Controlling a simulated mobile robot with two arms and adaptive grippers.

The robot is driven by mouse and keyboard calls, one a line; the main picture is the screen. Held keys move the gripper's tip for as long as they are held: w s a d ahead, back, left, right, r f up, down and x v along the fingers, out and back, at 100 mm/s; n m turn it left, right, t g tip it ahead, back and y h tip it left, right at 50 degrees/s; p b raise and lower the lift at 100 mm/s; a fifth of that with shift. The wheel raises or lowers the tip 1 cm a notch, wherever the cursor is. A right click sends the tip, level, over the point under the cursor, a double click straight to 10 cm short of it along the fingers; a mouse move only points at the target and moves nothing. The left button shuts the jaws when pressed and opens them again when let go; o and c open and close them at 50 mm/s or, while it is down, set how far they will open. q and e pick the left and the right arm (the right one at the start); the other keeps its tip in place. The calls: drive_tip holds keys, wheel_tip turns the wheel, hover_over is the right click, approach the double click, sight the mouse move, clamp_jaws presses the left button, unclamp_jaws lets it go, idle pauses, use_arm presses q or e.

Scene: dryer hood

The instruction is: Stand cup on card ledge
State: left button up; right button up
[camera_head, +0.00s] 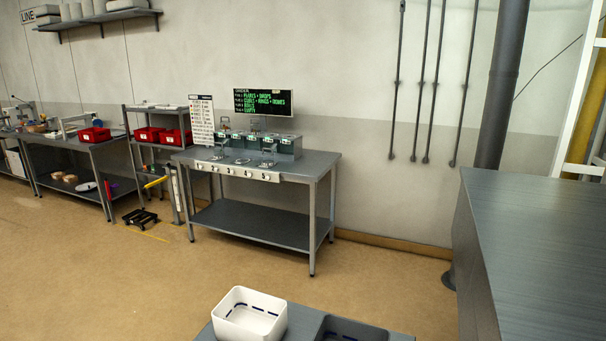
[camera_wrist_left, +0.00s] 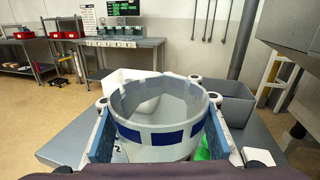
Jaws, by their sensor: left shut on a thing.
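A pale, see-through cup (camera_wrist_left: 160,140) with a band of dark blue dashes fills the middle of the left wrist view. Its open rim faces up and towards the camera. My left gripper (camera_wrist_left: 160,118) is shut on the cup, with blue-padded fingers on its left and right sides. The cup's underside is hidden. The head view shows neither the cup nor a gripper. I cannot pick out the card ledge for certain; a grey bench (camera_head: 260,167) with numbered cards (camera_head: 237,172) along its front edge stands by the wall.
A white bin (camera_head: 250,314) and a dark grey bin (camera_head: 350,329) sit on a low grey surface in front. In the left wrist view the grey bin (camera_wrist_left: 236,104) is behind the cup, right. A grey counter (camera_head: 540,240) stands at right. The floor before the bench is clear.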

use_arm(q)
drive_tip(key=s+a+f+n+y+b, duration=0.1)
drive_tip(key=s+a+f+y+b, duration=0.1)
drive_tip(key=s+a+b, duration=0.5)
drive_tip(key=s+b, duration=0.2)
drive_tip(key=s, duration=0.2)
drive_tip(key=shift+s+a+f+n+y+b, duration=0.2)
drive_tip(key=shift+s+a+n+y+b, duration=0.1)
drive_tip(key=shift+s+a+y+b, duration=0.1)
drive_tip(key=shift+f, duration=0.1)
